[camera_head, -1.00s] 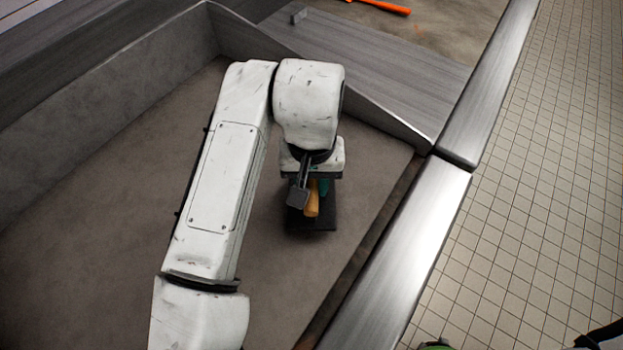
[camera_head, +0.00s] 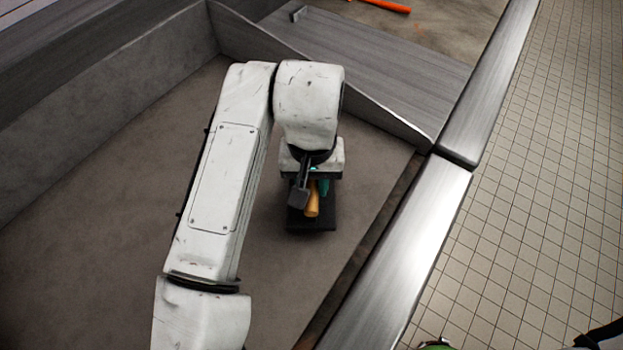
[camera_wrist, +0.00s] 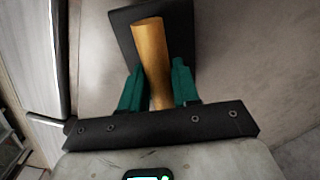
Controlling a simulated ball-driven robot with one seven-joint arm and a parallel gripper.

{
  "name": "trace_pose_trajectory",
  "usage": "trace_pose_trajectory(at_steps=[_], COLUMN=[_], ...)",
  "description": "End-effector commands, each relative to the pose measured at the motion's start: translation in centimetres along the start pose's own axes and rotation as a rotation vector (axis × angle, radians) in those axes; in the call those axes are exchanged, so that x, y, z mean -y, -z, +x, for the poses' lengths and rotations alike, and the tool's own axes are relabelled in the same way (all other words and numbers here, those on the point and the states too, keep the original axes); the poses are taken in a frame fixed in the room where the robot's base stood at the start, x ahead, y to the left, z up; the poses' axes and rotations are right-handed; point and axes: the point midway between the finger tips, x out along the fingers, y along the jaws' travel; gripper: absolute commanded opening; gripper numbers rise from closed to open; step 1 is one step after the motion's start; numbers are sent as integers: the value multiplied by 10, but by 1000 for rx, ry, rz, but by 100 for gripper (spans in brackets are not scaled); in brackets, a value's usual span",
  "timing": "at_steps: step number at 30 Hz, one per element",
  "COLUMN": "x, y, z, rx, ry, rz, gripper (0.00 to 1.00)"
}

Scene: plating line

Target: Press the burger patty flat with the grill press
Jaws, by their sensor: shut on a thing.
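The grill press has a tan wooden handle (camera_wrist: 151,62) and a dark flat plate (camera_wrist: 127,22). My gripper (camera_wrist: 158,84) is shut on the handle, with a green finger on each side of it. In the head view the press plate (camera_head: 318,222) shows below my wrist, low over or on the grey griddle surface (camera_head: 110,220); I cannot tell whether it touches. My gripper (camera_head: 315,190) is partly covered by my arm there. The burger patty is not visible in either view; whatever lies under the plate is hidden.
A raised grey wall (camera_head: 375,112) closes off the far side of the griddle, and a bright metal rail (camera_head: 405,265) runs along its right. An orange-handled tool (camera_head: 385,5) lies beyond the wall. The griddle surface left of my arm is bare.

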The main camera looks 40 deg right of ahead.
Motion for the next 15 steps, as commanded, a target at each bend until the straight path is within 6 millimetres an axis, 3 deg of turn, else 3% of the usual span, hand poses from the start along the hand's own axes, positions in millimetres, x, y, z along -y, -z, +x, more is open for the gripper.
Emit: trace_pose_trajectory(at_steps=[15], x=[0], y=[0], z=[4], rx=[-1], ry=[0], rz=[0], gripper=[0])
